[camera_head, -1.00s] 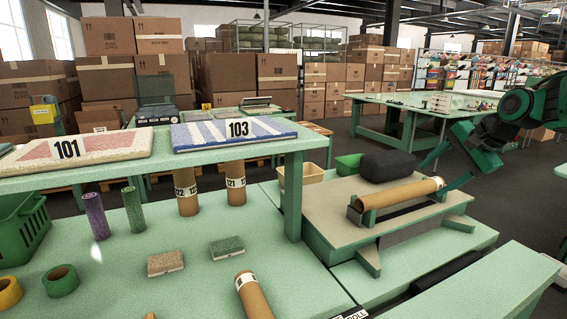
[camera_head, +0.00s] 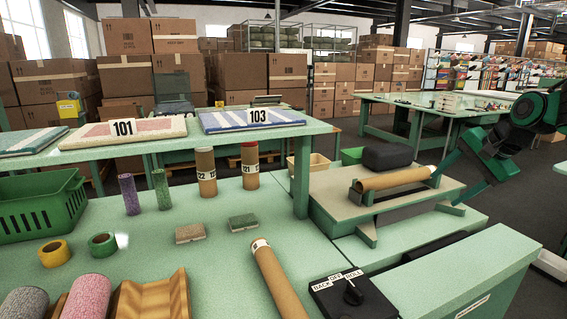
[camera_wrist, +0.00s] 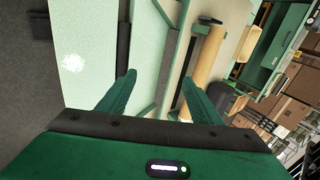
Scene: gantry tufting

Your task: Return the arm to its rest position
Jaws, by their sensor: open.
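My arm comes in from the right edge of the head view, and my green gripper (camera_head: 449,177) hangs near the right end of a brown cardboard tube (camera_head: 394,179). The tube lies in a cradle on a raised stand (camera_head: 333,206). In the wrist view my gripper's two fingers (camera_wrist: 159,80) are spread apart with nothing held between them. The tube (camera_wrist: 205,55) shows there beyond the right finger, not between the fingers. Whether a finger touches the stand cannot be told.
A dark block (camera_head: 387,156) sits behind the tube. A switch box (camera_head: 352,296) and another tube (camera_head: 279,281) lie on the front table. A shelf (camera_head: 303,150) with numbered samples stands left. A green bench (camera_head: 470,272) is at front right; floor shows at far right.

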